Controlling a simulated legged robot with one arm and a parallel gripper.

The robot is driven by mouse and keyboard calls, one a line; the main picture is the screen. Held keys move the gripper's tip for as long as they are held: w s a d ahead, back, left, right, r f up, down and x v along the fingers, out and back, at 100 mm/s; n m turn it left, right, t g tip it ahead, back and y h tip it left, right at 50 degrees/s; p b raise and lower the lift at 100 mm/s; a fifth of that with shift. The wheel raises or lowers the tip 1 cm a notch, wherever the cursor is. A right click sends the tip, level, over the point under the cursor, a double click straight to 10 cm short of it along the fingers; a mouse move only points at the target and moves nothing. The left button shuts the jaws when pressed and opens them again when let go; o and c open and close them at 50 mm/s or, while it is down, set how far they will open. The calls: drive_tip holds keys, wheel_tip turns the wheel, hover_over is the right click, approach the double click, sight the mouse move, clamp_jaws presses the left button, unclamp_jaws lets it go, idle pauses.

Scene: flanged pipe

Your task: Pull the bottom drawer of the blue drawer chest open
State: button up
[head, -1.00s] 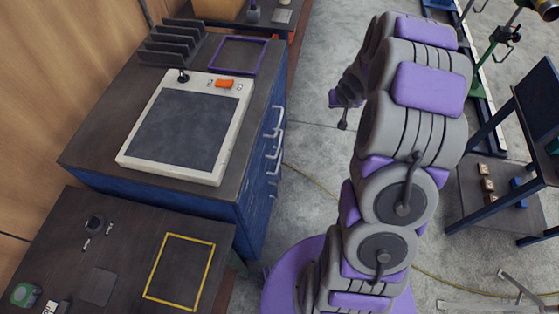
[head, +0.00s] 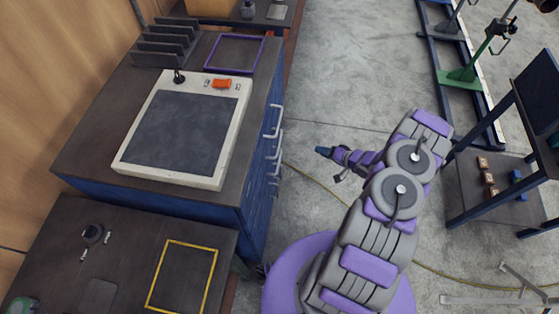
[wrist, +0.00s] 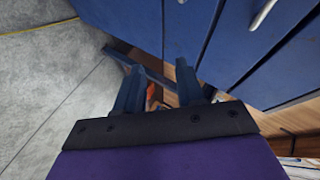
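The blue drawer chest (head: 255,205) stands left of my arm in the head view, its drawer side facing right. Several silver handles (head: 273,121) run down that side. The lower drawer fronts are seen steeply from above, and no drawer visibly stands out. My gripper (head: 325,151) is to the right of the handles, apart from them, pointing left toward the chest. In the wrist view my gripper (wrist: 158,88) has its two dark blue fingers spread with no object held between them. Blue drawer fronts (wrist: 215,45) and one silver handle (wrist: 263,14) show beyond, up and to the right.
A white-framed panel (head: 185,130) with an orange switch lies on the chest top. A dark table (head: 115,235) with a yellow square outline stands in front. Open concrete floor (head: 340,90) lies right of the chest. A dark shelf rack (head: 500,185) stands at the right.

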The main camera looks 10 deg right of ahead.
drive_tip(key=s+a+f+m+t+y, duration=0.2)
drive_tip(key=s+a+f+y, duration=0.2)
drive_tip(key=s+a, duration=0.3)
drive_tip(key=b, duration=0.4)
approach(279, 161)
drive_tip(key=shift+m, duration=0.3)
drive_tip(key=x, duration=1)
drive_tip(key=shift+f, duration=0.35)
drive_tip(key=shift+d, duration=0.1)
clamp_jaws()
